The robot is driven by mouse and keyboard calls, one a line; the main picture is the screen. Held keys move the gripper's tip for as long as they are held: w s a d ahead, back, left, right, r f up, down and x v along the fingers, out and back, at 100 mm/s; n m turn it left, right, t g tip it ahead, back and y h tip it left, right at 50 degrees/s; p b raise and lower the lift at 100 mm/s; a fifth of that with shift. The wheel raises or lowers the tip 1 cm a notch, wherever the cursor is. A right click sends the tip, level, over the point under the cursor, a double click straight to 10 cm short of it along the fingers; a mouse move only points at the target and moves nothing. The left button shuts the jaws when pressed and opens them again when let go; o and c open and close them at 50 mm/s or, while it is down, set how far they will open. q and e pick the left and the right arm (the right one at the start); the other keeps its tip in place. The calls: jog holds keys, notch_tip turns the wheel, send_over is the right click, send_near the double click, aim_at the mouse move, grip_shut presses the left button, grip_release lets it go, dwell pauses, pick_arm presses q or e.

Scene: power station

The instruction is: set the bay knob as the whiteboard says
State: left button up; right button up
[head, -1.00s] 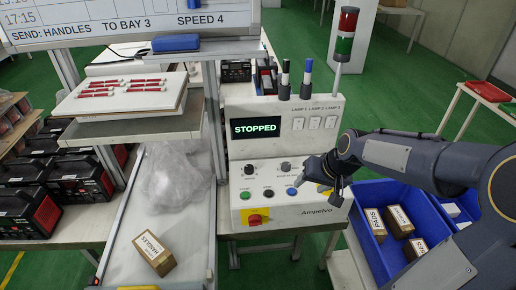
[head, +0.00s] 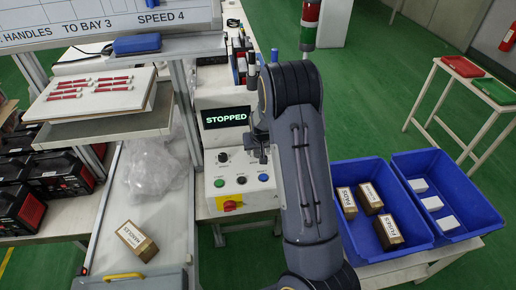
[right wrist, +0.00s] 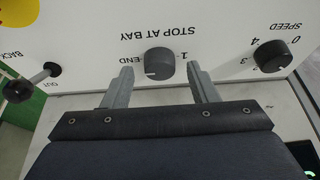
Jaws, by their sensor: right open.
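The whiteboard (head: 110,22) reads HANDLES, TO BAY 3, SPEED 4. The control box (head: 215,186) has a screen (head: 226,117) reading STOPPED. My right gripper (head: 262,153) is at the box's front panel and covers the right-hand knob in the head view. In the right wrist view, which is upside down to the panel, the STOP AT BAY knob (right wrist: 160,62) is dark and round with a white mark. My open right fingers (right wrist: 159,70) stand on either side of it; contact is not visible. The SPEED knob (right wrist: 271,55) is beside it. My left gripper is out of view.
A black-tipped lever (right wrist: 32,88) marked OUT sticks out near the bay knob. Push buttons (head: 241,180) and a red-yellow switch (head: 231,205) sit below the knobs. Blue bins (head: 400,215) stand at right. A HANDLES carton (head: 137,241) lies on the left conveyor.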

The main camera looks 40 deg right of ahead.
jog(key=shift+w+f, duration=0.15)
jog(key=shift+f, duration=0.15)
jog(key=c, duration=1)
jog(key=shift+o, duration=0.2)
jog(key=shift+d+f+b, duration=0.1)
jog(key=shift+f+b, duration=0.05)
jog(key=shift+b, duration=0.45)
jog(key=n+y+b, duration=0.1)
jog(key=n+b, duration=0.2)
jog(key=b, duration=0.1)
jog(key=n+y+b, duration=0.1)
jog(key=n+b, duration=0.2)
jog(key=b, duration=0.1)
jog(key=shift+d+f+n+t+y+b, duration=0.1)
jog(key=shift+d+n+t+y+b, duration=0.1)
jog(key=shift+n+t+y+b, duration=0.15)
jog(key=shift+n+y+b, duration=0.35)
jog(key=shift+n+b, duration=0.55)
jog(key=shift+n, duration=0.25)
jog(key=shift+r+n+y+b, duration=0.25)
jog(key=shift+n+y+b, duration=0.25)
jog(key=shift+n, duration=0.9)
